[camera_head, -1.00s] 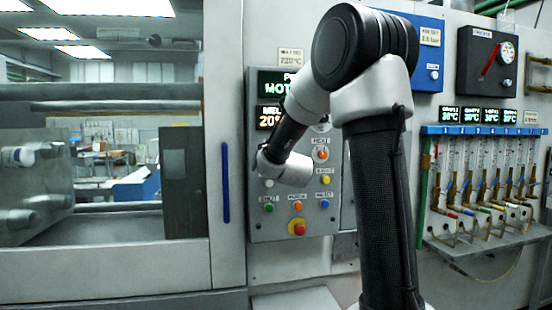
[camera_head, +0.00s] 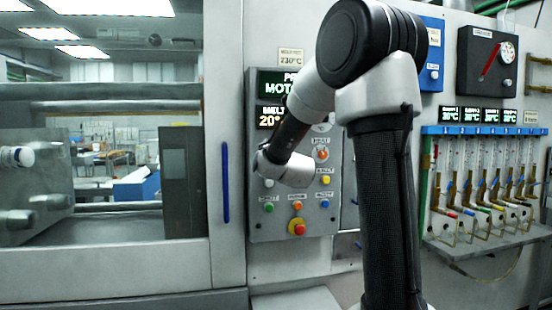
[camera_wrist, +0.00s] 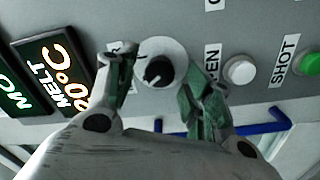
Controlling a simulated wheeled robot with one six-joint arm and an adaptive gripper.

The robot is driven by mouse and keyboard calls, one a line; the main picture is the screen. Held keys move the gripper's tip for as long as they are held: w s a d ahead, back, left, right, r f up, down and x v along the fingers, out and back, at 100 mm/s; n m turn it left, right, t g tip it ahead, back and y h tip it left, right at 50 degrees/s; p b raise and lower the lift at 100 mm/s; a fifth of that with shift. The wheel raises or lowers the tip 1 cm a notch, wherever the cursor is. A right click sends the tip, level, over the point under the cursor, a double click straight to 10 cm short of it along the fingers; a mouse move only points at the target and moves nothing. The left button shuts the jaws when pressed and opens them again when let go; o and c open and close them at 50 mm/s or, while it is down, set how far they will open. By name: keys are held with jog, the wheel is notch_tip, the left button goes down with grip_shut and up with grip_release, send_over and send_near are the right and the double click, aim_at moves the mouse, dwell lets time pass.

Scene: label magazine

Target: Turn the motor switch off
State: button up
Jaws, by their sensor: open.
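In the wrist view a rotary switch, a black knob (camera_wrist: 158,71) on a round pale plate (camera_wrist: 162,50), sits on the grey panel. A label beside it is mostly covered by a finger, with only an "R" showing. My gripper (camera_wrist: 160,77) is open, with one green-padded finger on each side of the knob. I cannot tell whether either finger touches it. In the head view my arm hides this switch and the fingers.
The control panel (camera_head: 259,225) carries several other controls close by: a white button (camera_wrist: 239,69), a green button (camera_wrist: 309,64), a red emergency stop (camera_head: 298,228) and an orange-red knob (camera_head: 321,154). A blue handle (camera_head: 226,182) stands on the machine door to the left.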

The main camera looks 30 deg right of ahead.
jog(key=v, duration=1)
jog(key=shift+s, duration=0.3)
jog(key=s+a+f+m+g+y, duration=0.3)
jog(key=s+f+g, duration=0.1)
jog(key=f, duration=0.3)
jog(key=s+a+f+m+g+y, duration=0.3)
jog(key=s+a+f+g, duration=0.1)
jog(key=f, duration=0.4)
jog(key=s+m+g, duration=0.3)
jog(key=s+g, duration=0.2)
jog(key=s, duration=1.6)
jog(key=shift+s+d+g+h, duration=0.15)
jog(key=shift+s+g+h, duration=0.15)
jog(key=shift+g, duration=0.1)
jog(key=shift+r, duration=0.55)
jog(key=shift+c, duration=0.2)
